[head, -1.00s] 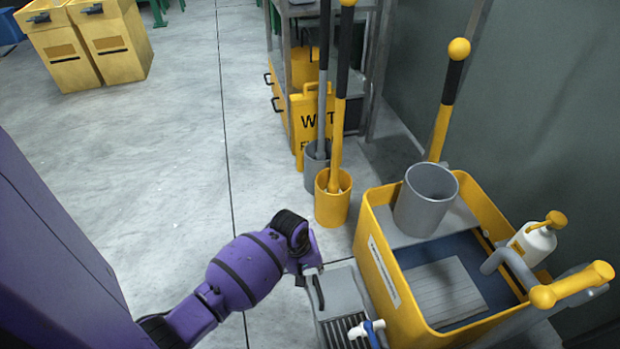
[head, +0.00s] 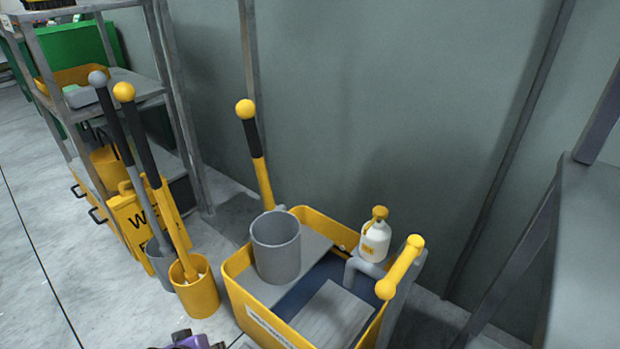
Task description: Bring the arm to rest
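Only a small purple and dark piece of my arm (head: 188,341) shows at the bottom edge of the head view, left of the middle, in front of the yellow bucket cart. Its gripper fingers are below the frame, so I cannot see whether they are open or hold anything. My other arm and gripper are not in view.
A yellow mop-bucket cart (head: 236,291) stands at bottom centre, with a grey cup (head: 276,250) and a white spray bottle (head: 375,238) on it. A yellow brush holder (head: 196,294) is to its left. A metal shelf (head: 140,88) is at upper left, a grey wall behind. Floor is clear at far left.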

